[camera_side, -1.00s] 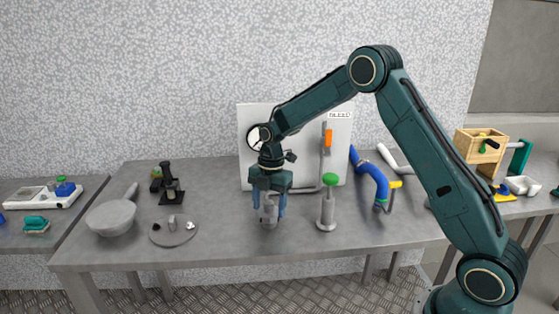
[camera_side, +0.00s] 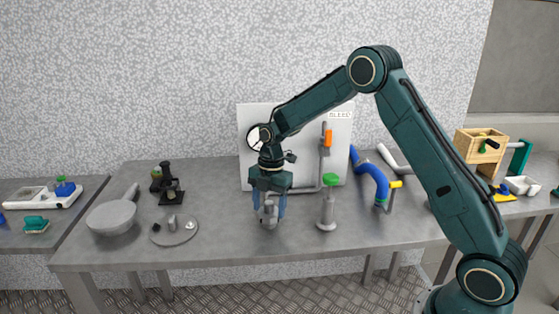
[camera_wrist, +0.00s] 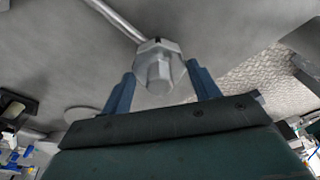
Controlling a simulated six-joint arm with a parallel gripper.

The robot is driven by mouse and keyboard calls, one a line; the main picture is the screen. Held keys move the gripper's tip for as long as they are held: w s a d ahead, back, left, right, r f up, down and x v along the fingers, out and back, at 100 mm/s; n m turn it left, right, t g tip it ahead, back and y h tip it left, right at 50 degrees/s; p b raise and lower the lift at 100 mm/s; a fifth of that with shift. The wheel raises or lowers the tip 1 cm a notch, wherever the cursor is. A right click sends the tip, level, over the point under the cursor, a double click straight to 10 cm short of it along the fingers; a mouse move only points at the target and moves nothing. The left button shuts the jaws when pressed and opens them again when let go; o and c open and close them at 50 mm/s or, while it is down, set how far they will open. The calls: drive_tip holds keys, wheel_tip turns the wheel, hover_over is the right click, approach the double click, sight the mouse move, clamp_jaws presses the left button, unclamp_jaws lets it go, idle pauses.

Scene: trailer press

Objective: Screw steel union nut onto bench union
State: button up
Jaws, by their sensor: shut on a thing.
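My gripper (camera_side: 269,207) points down over the front middle of the bench, with its blue fingers shut on the steel union nut. In the wrist view the grey, faceted union nut (camera_wrist: 158,52) lies between the two fingers (camera_wrist: 160,84), with a smaller hex-shaped face towards the camera. In the side view the fingers mostly hide the nut. The bench union is at the same place, low under the gripper (camera_side: 268,224); its thread and the fit between nut and union are hidden. A grey rod or pipe (camera_wrist: 113,17) runs to this spot in the wrist view.
A green-topped post (camera_side: 328,206) stands close right of my gripper. Behind is a white panel (camera_side: 252,120) with pipe and an orange handle (camera_side: 328,138).

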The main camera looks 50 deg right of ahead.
idle(0.5)
drive_tip(key=m, duration=0.3)
drive_tip(key=shift+m+t, duration=0.3)
drive_tip(key=shift+m, duration=1.2)
drive_tip(key=shift+f, duration=0.1)
drive_tip(key=shift+m, duration=0.6)
drive_tip(key=m, duration=0.4)
drive_tip(key=shift+t, duration=0.3)
drive_tip(key=shift+m+h, duration=0.3)
drive_tip(key=shift+m, duration=0.1)
